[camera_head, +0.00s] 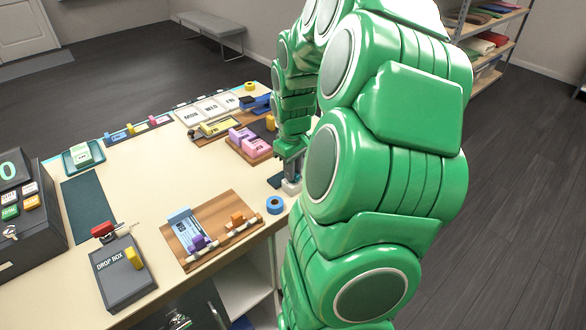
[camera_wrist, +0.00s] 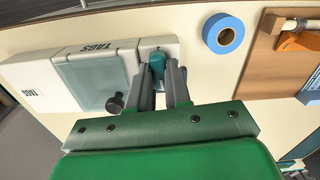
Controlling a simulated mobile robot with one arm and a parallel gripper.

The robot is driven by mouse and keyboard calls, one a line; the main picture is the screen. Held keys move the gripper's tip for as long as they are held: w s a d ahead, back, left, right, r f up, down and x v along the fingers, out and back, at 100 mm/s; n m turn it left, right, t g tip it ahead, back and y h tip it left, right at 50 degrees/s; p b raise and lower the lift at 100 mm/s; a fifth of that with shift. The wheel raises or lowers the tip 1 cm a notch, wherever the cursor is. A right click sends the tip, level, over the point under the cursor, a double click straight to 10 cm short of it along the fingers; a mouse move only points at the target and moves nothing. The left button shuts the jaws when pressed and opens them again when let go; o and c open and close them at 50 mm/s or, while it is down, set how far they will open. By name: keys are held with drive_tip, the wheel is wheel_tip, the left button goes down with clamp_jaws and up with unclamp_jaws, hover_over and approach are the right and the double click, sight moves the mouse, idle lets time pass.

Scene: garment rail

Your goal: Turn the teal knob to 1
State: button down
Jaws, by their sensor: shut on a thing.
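The teal knob (camera_wrist: 157,61) sits at the right end of a pale device (camera_wrist: 40,75) marked TAGS in the wrist view. My gripper (camera_wrist: 160,72) is shut on the knob, with one grey finger on each side of it. Any marks around the knob are too hidden to read, so its setting cannot be told. In the head view my gripper (camera_head: 290,167) reaches down to the right edge of the counter. The device is mostly hidden there behind my arm, and the knob cannot be made out.
A blue tape roll (camera_head: 274,205) lies close to my gripper. A wooden board (camera_head: 225,204) with purple and orange pieces lies nearby. Pink blocks (camera_head: 250,143) stand behind it. A grey drop box (camera_head: 122,278) is at the front left. The counter's middle (camera_head: 150,180) is clear.

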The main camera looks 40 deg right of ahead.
drive_tip(key=shift+m, duration=0.6)
drive_tip(key=c, duration=1.1)
unclamp_jaws()
drive_tip(key=shift+o, duration=0.2)
drive_tip(key=shift+r, duration=3.95)
drive_tip(key=shift+a, duration=0.1)
